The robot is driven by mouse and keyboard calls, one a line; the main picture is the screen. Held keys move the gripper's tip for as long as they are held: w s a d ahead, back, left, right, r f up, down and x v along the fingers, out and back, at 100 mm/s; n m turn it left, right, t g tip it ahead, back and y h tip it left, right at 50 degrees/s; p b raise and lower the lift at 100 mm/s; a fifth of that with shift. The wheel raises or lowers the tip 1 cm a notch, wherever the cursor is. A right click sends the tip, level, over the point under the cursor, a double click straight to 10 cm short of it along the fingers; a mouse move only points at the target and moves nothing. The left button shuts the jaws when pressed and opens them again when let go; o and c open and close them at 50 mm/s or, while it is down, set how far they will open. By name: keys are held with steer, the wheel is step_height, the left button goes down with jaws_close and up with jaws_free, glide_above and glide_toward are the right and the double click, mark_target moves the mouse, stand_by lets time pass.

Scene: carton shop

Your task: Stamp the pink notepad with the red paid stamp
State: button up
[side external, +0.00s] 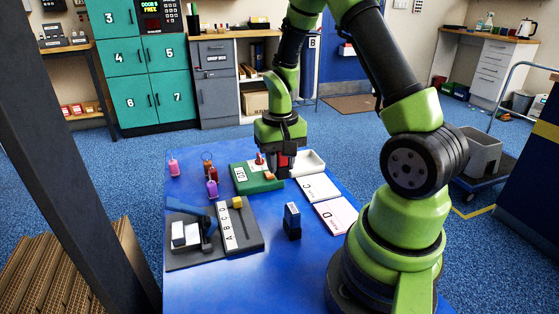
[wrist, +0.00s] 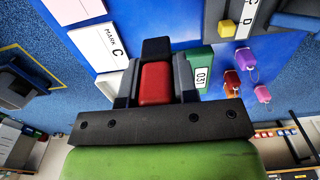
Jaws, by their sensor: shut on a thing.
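My gripper (side external: 283,166) is shut on the red stamp (side external: 284,160), beside the right end of the green box on the blue table. In the wrist view, the stamp's red body (wrist: 155,83) sits between the two dark fingers of my gripper (wrist: 156,78), with a black block at its far end. I cannot tell whether the stamp touches the table. A pale pink notepad marked D (side external: 338,216) lies flat at the table's right side, in front of a white pad marked C (side external: 318,188). The C pad also shows in the wrist view (wrist: 100,38).
The green box (side external: 246,186) has a white label and small red and orange things on top. A white tray (side external: 310,160) is behind. Several coloured tags and a grey board (side external: 185,256) are left. The table's front middle is clear.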

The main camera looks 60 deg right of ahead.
steer(key=s+d+f, duration=0.1)
steer(key=s+d, duration=0.3)
steer(key=s, duration=0.4)
glide_above(344, 212)
steer(key=f, duration=0.1)
steer(key=shift+s+f, duration=0.1)
steer(key=shift+f, duration=2.95)
steer(key=shift+f, duration=0.55)
step_height(344, 212, up, 7)
